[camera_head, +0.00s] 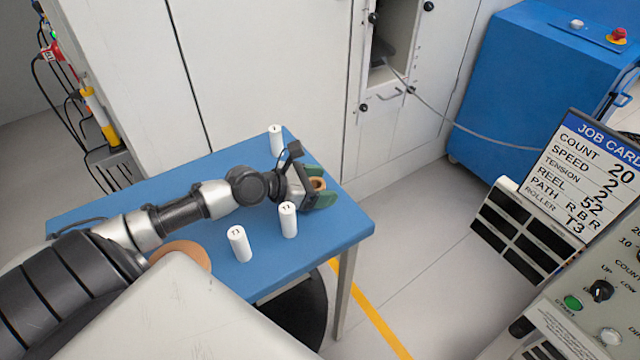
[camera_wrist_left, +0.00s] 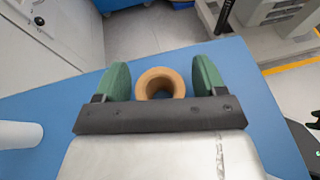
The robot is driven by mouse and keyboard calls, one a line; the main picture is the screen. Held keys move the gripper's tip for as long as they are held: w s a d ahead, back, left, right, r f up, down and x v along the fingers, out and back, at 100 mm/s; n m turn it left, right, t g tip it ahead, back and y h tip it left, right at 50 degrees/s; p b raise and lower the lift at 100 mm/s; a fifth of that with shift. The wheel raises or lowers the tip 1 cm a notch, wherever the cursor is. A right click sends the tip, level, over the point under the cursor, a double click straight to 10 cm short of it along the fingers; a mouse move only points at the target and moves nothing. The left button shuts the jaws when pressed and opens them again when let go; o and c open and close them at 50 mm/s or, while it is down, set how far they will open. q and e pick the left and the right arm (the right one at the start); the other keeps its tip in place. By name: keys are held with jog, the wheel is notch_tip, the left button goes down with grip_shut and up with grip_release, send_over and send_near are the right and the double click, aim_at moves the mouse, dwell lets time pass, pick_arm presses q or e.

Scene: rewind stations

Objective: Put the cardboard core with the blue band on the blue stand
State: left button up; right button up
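A tan cardboard core (camera_head: 318,184) stands on the blue table (camera_head: 335,225) near its right end. It also shows in the left wrist view (camera_wrist_left: 160,82), with its round open end facing up. No blue band shows on the part I see. My left gripper (camera_head: 320,188) has green fingers, one on each side of the core. In the left wrist view the left gripper (camera_wrist_left: 162,82) is open, with a narrow gap between each finger and the core. I cannot make out a separate blue stand. My right gripper is not in view.
White cylinders marked T3 (camera_head: 240,244) and T2 (camera_head: 288,220) stand in front of my left gripper, and another (camera_head: 276,140) stands behind it. A tan round object (camera_head: 185,252) is partly hidden. A job card (camera_head: 585,175) and control panel (camera_head: 600,300) are at right.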

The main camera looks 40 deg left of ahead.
pick_arm(q)
jog(key=v, duration=1.2)
jog(key=shift+p, duration=0.35)
jog(key=shift+r, duration=0.1)
jog(key=shift+r, duration=0.1)
